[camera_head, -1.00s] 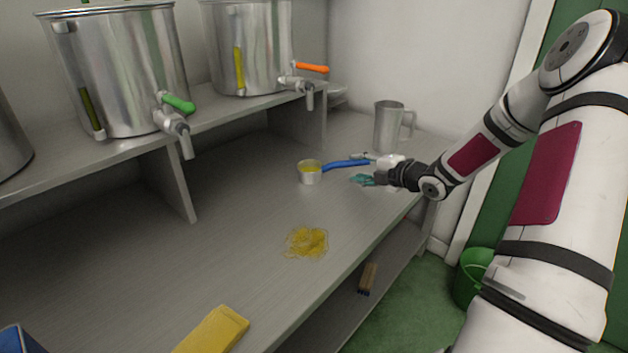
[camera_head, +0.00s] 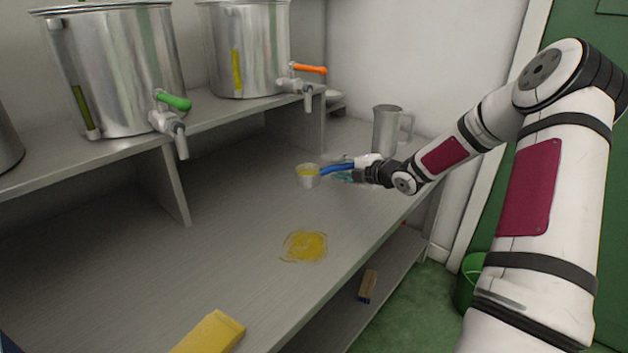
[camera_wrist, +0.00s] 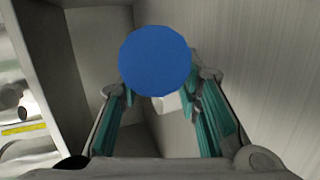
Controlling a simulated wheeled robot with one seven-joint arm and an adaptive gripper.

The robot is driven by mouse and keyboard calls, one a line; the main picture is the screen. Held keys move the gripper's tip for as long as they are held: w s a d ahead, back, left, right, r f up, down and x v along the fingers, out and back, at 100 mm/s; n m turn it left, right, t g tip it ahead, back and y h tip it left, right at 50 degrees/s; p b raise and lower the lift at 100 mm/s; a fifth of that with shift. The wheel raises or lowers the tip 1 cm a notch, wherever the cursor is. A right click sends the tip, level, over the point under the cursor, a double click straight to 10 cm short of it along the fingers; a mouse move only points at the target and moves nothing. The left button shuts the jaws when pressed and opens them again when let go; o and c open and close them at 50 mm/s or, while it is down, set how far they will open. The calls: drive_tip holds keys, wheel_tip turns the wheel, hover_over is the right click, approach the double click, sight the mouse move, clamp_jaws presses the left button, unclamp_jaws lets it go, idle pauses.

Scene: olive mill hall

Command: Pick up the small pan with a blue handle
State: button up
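The small pan (camera_head: 308,177) stands on the counter in the middle of the head view, with yellow contents. Its blue handle (camera_head: 337,168) points right, toward my arm. My gripper (camera_head: 346,174) is at the handle, its teal fingers partly hidden by it. In the wrist view, the round blue end of the handle (camera_wrist: 155,62) is large and close to the camera. My gripper's teal fingers (camera_wrist: 160,108) are apart, one on each side below the handle end. The handle hides the fingertips in part. A small pale part of the pan (camera_wrist: 168,103) shows beneath.
A metal jug (camera_head: 387,131) stands behind my gripper. Two steel tanks with green (camera_head: 173,101) and orange (camera_head: 309,69) tap handles stand on the raised shelf (camera_head: 150,145). A yellow spill (camera_head: 305,246) and a yellow block (camera_head: 212,334) lie in front.

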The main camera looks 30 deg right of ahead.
clamp_jaws()
drive_tip(key=shift+r, duration=0.25)
